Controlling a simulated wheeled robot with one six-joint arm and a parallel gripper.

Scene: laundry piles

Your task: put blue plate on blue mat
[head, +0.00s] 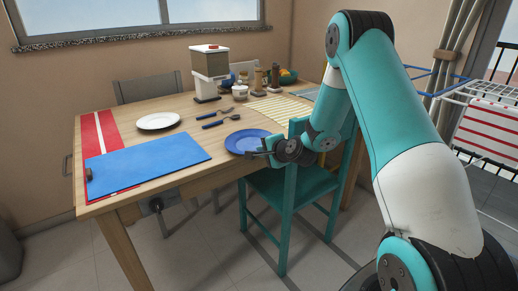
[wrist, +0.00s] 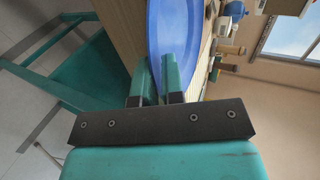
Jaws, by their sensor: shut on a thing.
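The blue plate (head: 247,141) is at the table's front edge in the head view, gripped at its near right rim. My gripper (head: 262,154) is shut on that rim. In the wrist view the plate (wrist: 176,30) fills the top middle and my gripper's fingertips (wrist: 158,75) are at its edge. I cannot tell whether the plate touches the table. The blue mat (head: 148,160) lies flat at the table's front left, over a red and white runner, with a small dark object on its left edge.
A white plate (head: 158,121) lies behind the mat. A white and brown dispenser (head: 210,70) and jars stand at the back. A teal chair (head: 290,190) stands at the front edge, under my arm.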

